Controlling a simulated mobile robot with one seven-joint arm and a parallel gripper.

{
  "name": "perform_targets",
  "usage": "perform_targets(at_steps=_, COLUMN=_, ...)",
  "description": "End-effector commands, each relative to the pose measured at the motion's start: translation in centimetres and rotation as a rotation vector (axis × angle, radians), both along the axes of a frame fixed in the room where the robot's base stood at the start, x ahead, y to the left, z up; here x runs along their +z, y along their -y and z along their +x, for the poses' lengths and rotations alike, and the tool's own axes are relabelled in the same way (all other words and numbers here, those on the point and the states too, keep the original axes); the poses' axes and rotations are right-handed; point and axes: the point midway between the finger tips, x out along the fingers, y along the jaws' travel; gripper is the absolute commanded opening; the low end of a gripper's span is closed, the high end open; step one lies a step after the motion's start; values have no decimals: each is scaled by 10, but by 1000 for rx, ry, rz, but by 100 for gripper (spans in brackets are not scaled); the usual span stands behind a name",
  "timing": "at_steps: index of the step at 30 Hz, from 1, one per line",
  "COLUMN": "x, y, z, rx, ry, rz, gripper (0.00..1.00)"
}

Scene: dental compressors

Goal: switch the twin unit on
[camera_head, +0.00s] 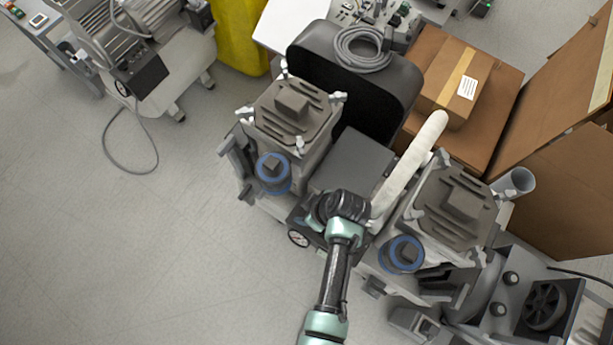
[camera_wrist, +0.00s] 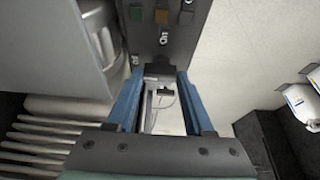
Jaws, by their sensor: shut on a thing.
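The twin unit, with two grey ribbed compressor heads (camera_head: 292,108) and a dark grey box (camera_head: 352,160) between them, stands in the middle of the head view. My arm reaches over its front, and my wrist hides the gripper there. In the wrist view my gripper (camera_wrist: 159,78) has its blue fingers on either side of a small dark block (camera_wrist: 160,72) at the lower end of a dark control panel (camera_wrist: 180,45), and is shut on it. The block's setting cannot be told.
A round gauge (camera_head: 298,238) sits on the unit's front, left of my wrist. A pale hose (camera_head: 412,165) rises between the heads. Cardboard boxes (camera_head: 455,85) stand behind on the right. Another machine (camera_head: 140,50) is at the upper left. Floor at the lower left is clear.

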Motion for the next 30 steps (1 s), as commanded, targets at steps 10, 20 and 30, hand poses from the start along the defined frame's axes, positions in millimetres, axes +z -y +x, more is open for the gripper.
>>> perform_targets(at_steps=10, x=1, y=0, z=-1, rx=-24, ry=-2, rz=0, gripper=0)
perform_targets(at_steps=20, x=3, y=-2, z=-3, rx=-207, ry=-3, rz=0, gripper=0)
perform_targets(at_steps=30, x=3, y=-4, z=-4, rx=-521, ry=-2, rz=-1, gripper=0)
